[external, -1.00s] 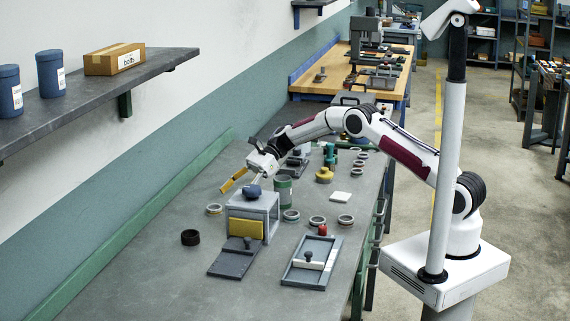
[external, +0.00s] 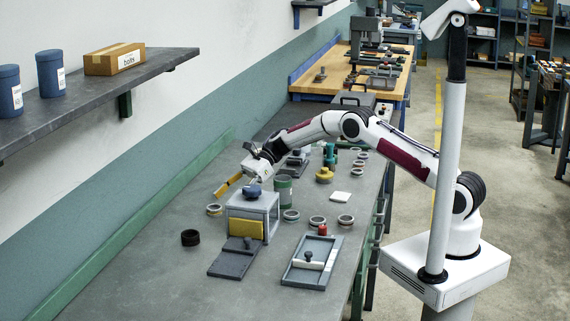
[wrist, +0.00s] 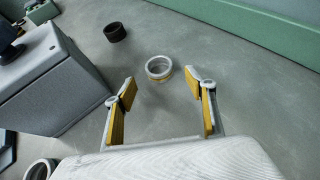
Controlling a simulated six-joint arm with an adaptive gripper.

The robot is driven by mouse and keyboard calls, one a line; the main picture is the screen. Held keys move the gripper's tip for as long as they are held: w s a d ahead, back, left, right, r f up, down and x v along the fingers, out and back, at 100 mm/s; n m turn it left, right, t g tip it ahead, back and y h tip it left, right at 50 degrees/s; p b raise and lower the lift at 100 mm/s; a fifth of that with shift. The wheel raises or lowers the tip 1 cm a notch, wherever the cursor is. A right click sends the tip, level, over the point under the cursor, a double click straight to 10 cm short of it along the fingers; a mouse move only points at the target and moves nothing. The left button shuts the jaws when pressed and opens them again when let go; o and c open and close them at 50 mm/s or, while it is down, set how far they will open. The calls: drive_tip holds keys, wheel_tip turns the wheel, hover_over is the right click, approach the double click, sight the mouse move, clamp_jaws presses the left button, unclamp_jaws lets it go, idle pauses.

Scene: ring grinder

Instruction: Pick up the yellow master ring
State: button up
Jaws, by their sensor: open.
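A pale grey ring with a yellow band around its lower edge (wrist: 159,69) lies flat on the bench ahead of my fingertips in the wrist view. In the external view this ring (external: 214,209) lies left of the grey box, just below my gripper. My gripper (wrist: 159,88) is open and empty, with yellow finger pads on both sides. It is tilted and above the bench, with the ring beyond and roughly between the tips. In the external view my gripper (external: 229,186) hangs behind the box, and only one yellow finger shows clearly.
The grey box (external: 233,210) with a blue knob (external: 252,191) stands close beside my gripper. A dark ring (external: 190,237) lies to the left on clear bench. A green cylinder (external: 283,189) and several other rings are to the right. A green rail (wrist: 250,30) runs along the wall.

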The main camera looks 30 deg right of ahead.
sight(210, 213)
drive_tip(key=shift+r+x, duration=0.1)
drive_tip(key=shift+x, duration=1.2)
drive_tip(key=shift+r+x, duration=0.15)
drive_tip(key=shift+x, duration=1.1)
drive_tip(key=shift+s+a, duration=0.1)
drive_tip(key=c, duration=1.3)
